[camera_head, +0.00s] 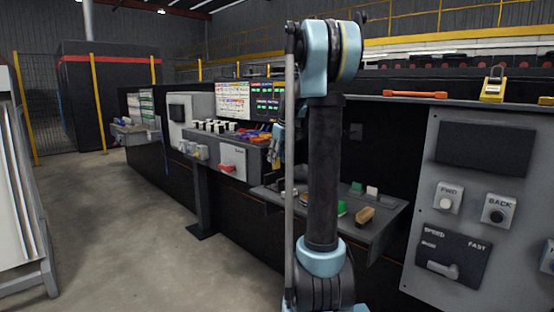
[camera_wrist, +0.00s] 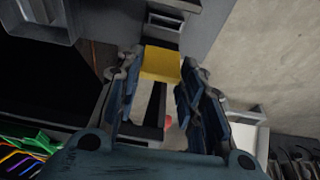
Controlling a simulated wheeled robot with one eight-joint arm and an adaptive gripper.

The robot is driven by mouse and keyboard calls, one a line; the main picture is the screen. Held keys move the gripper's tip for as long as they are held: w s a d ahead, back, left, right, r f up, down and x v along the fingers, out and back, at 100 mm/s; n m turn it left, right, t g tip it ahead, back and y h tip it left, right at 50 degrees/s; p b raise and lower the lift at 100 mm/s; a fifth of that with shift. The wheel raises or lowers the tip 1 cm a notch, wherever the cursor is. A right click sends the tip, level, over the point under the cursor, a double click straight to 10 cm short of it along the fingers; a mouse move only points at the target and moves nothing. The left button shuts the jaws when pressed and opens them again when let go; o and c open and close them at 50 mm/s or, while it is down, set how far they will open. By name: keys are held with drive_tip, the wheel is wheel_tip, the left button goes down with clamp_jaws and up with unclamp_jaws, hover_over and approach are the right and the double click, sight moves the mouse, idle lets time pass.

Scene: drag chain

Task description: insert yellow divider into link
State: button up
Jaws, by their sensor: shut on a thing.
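The yellow divider (camera_wrist: 161,64) is a flat yellow piece between my fingertips in the wrist view. My gripper (camera_wrist: 160,75) is shut on it, with a finger on each side. No link can be told for certain in either view. A grey part with a dark slot (camera_wrist: 165,20) lies beyond the divider in the wrist view; I cannot tell whether they touch.
A tilted tray (camera_head: 385,232) with a brush and small blocks sits right of my arm. Colored parts lie on the shelf (camera_head: 250,140) behind my gripper. A control panel (camera_head: 475,210) with knobs stands at the right. The floor (camera_head: 120,230) at left is clear.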

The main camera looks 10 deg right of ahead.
drive_tip(key=shift+d+f, duration=0.1)
drive_tip(key=shift+s+f, duration=0.1)
drive_tip(key=shift+f, duration=2.65)
drive_tip(key=shift+f, duration=1.35)
drive_tip(key=o, duration=0.9)
drive_tip(key=shift+c, duration=0.2)
drive_tip(key=shift+r, duration=0.15)
drive_tip(key=v, duration=1.1)
drive_tip(key=shift+r, duration=0.3)
drive_tip(key=shift+s, duration=0.1)
